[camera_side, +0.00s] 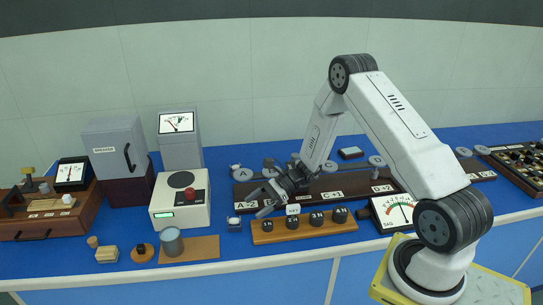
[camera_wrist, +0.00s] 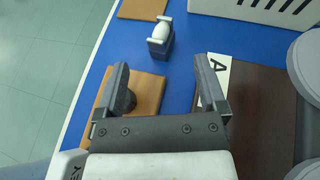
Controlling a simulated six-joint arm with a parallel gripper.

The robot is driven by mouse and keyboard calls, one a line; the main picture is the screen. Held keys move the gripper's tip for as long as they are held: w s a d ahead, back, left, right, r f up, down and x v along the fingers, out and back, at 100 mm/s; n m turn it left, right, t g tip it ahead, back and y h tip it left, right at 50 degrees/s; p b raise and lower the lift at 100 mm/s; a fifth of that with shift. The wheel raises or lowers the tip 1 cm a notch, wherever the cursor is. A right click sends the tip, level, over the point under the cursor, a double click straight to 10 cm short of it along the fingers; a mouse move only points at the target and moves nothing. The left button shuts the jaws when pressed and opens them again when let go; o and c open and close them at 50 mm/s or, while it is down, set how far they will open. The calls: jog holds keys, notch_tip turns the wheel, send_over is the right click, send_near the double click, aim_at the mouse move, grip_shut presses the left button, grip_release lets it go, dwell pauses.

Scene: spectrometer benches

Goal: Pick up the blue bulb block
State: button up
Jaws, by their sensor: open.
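The blue bulb block (camera_side: 235,226) is a small dark blue block with a white bulb on top. It stands upright on the blue bench, left of the wooden strip of knobs. In the wrist view the block (camera_wrist: 163,48) is just beyond my fingertips, about midway between them sideways. My gripper (camera_side: 257,204) is open and empty, up and to the right of the block in the side view, and apart from it. Both fingers of my gripper (camera_wrist: 162,66) show in the wrist view with nothing between the tips.
A wooden strip (camera_side: 262,238) with several black knobs lies right of the block. A dark board (camera_side: 330,183) with an "A" label is behind it. A wooden plate (camera_side: 205,247) with a grey cylinder (camera_side: 172,243) and a white instrument (camera_side: 181,203) are to the left. The bench's front edge is near.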

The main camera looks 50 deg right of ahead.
aim_at(239, 217)
jog(key=shift+x, duration=3.9)
grip_shut()
